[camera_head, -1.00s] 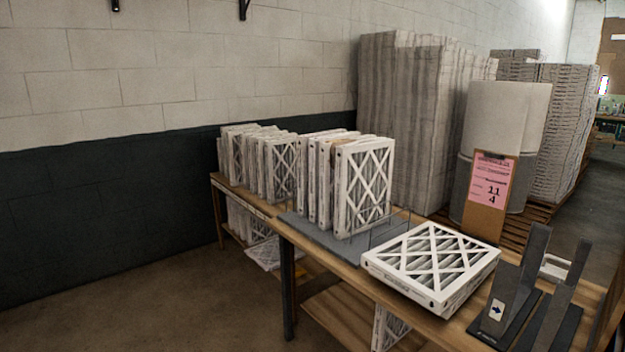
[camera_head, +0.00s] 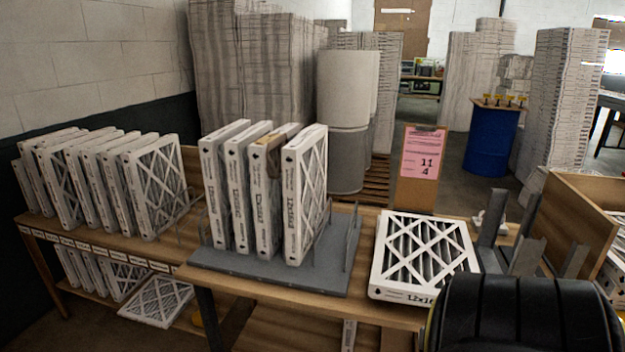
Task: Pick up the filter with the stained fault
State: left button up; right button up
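Several white-framed filters stand upright in a grey rack (camera_head: 270,272) on the table. One of them, the filter with a brown stain (camera_head: 266,205), has its upper front edge and top discoloured. It stands between a clean-looking filter (camera_head: 240,190) on its left and another (camera_head: 305,195) on its right. Its pleated face is mostly hidden by the right neighbour. Neither of my grippers shows. A black rounded part, probably of my own arm, covers the bottom right corner.
One filter (camera_head: 424,255) lies flat right of the rack, by a pink-sheet clipboard (camera_head: 418,160) and grey upright brackets (camera_head: 490,225). More filters (camera_head: 150,185) stand in a row at left. A wooden box (camera_head: 575,215) stands at right. A blue drum (camera_head: 490,142) stands behind.

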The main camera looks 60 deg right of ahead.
aim_at(264, 155)
jog(key=z, duration=1)
jog(key=i, duration=0.9)
jog(key=z, duration=0.9)
